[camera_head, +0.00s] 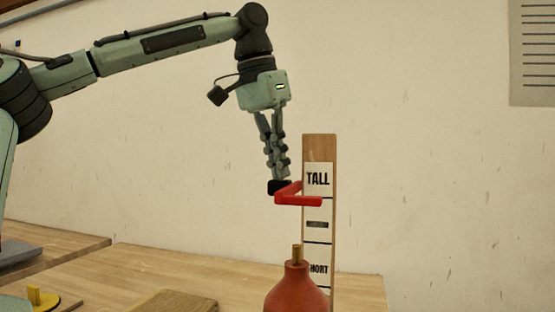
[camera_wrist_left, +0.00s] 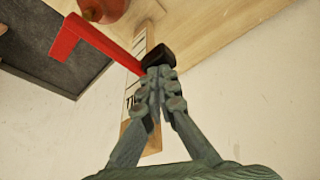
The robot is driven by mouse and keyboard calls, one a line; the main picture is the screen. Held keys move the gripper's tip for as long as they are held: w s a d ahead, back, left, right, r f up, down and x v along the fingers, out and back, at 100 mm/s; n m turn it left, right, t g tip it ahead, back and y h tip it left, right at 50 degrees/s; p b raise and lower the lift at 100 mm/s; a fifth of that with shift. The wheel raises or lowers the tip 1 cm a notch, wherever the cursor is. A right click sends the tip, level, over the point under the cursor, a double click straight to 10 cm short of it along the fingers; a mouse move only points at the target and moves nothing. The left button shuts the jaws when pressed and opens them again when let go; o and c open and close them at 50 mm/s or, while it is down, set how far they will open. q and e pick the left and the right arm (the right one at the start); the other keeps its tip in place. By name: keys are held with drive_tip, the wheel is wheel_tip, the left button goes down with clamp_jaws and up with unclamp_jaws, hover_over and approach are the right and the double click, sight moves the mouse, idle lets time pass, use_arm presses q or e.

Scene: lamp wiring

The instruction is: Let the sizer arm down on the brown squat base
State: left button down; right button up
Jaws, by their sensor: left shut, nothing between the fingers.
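The sizer is an upright wooden post (camera_head: 319,148) with TALL and SHORT labels, and it also shows in the wrist view (camera_wrist_left: 131,131). Its red arm (camera_head: 300,200) stands out from the post just below the TALL label. The red arm also crosses the wrist view (camera_wrist_left: 95,42), with a black knob (camera_wrist_left: 158,56) at its end. The reddish-brown squat base (camera_head: 295,287), with a short brass-coloured stub on top, stands below the arm, with a visible gap between them. My left gripper (camera_head: 277,174) is shut, pointing down, its tips at the black knob; I cannot tell whether they touch.
A wooden table (camera_head: 235,268) runs across the bottom. At the lower left are a yellow piece (camera_head: 40,297) and a flat wooden block (camera_head: 172,302). A dark grey panel (camera_wrist_left: 52,78) shows in the wrist view. The wall behind is bare around the gripper.

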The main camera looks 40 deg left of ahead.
use_arm(q)
drive_tip(key=shift+f+b, duration=0.75)
drive_tip(key=shift+f, duration=2.2)
wheel_tip(320, 180, up, 4)
drive_tip(key=p, duration=0.4)
drive_tip(key=shift+f, duration=0.25)
drive_tip(key=shift+r+p, duration=0.45)
drive_tip(key=shift+r, duration=0.4)
wheel_tip(320, 180, up, 11)
drive_tip(key=shift+f, duration=0.15)
